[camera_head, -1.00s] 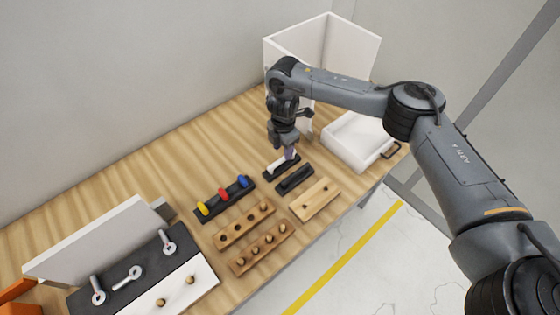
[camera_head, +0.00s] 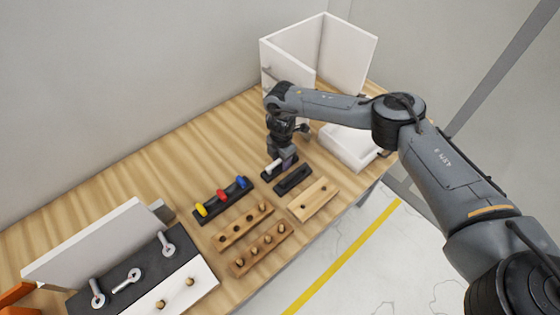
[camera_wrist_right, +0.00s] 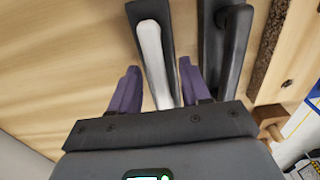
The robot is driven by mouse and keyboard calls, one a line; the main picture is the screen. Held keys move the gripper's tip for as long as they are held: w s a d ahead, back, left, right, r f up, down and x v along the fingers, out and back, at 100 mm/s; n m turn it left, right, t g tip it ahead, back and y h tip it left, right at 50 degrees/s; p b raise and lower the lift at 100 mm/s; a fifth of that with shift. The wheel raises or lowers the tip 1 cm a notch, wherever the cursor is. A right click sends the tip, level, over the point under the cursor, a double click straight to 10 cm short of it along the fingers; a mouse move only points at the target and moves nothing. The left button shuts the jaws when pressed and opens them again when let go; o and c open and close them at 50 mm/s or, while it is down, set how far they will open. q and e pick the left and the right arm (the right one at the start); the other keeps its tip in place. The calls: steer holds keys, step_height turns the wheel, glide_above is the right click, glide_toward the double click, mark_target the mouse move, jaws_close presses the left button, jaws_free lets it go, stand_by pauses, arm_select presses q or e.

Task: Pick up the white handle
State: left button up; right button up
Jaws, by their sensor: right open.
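The white handle (camera_head: 271,168) lies on a black holder (camera_head: 267,176) on the wooden table. My right gripper (camera_head: 284,164) is low over the handle's right end, pointing down. In the right wrist view, the white handle (camera_wrist_right: 154,60) runs up between the two purple fingers of the right gripper (camera_wrist_right: 158,88). The fingers are apart, one on each side of the handle, and a gap shows on both sides. The gripper's body hides the handle's near end. The left gripper is not in view.
A black handle on its holder (camera_head: 293,180) lies close on the right. A wooden block with pegs (camera_head: 314,199) is beyond it. A rack with yellow, red and blue pieces (camera_head: 224,200) is on the left. A white tray (camera_head: 350,147) and white panels (camera_head: 345,52) stand behind.

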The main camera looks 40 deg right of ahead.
jaws_close()
steer(key=shift+r, duration=0.2)
steer(key=shift+r, duration=0.5)
steer(key=r, duration=0.3)
steer(key=shift+s+d+r, duration=0.1)
steer(key=shift+s+d, duration=0.1)
steer(key=shift+d, duration=0.1)
steer(key=s+d+r+p, duration=0.1)
steer(key=s+d+r, duration=0.5)
steer(key=d, duration=0.2)
steer(key=shift+s+d+r, duration=0.25)
steer(key=shift+s, duration=0.15)
